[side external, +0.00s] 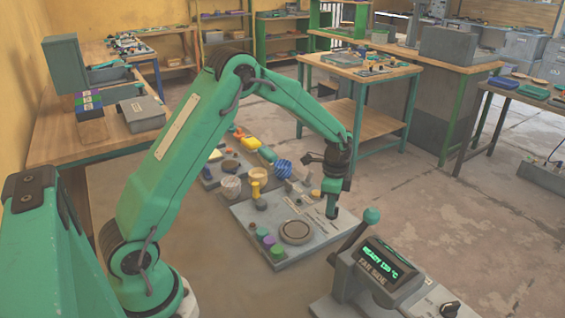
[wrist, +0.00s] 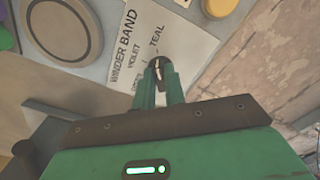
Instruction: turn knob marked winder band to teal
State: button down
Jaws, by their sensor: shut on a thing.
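The knob marked winder band (wrist: 157,66) is a small dark knob with a pale pointer line, seen in the wrist view at the edge of a white label (wrist: 150,45). The label reads WINDER BAND, with VIOLET, TEAL and a third word partly hidden by my fingers. My gripper (wrist: 159,80) is shut on the knob. The pale line lies roughly along the picture's vertical, near the TEAL mark; its exact setting is hard to tell. In the side external view my gripper (side external: 332,213) points down onto the right part of the grey panel (side external: 262,222) and hides the knob.
A grey press unit (side external: 345,285) with a lit green display, a black knob (side external: 450,309) and a teal-balled lever (side external: 371,216) stands close to the right of my gripper. A round ring (side external: 296,232) and several coloured pieces sit left on the panel. Other small items lie behind.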

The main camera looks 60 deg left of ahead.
jog(key=shift+m, duration=0.4)
jog(key=shift+r, duration=0.1)
jog(key=c, duration=1.5)
grip_release()
jog(key=shift+o, duration=0.2)
jog(key=shift+r, duration=0.1)
jog(key=shift+r, duration=3.8)
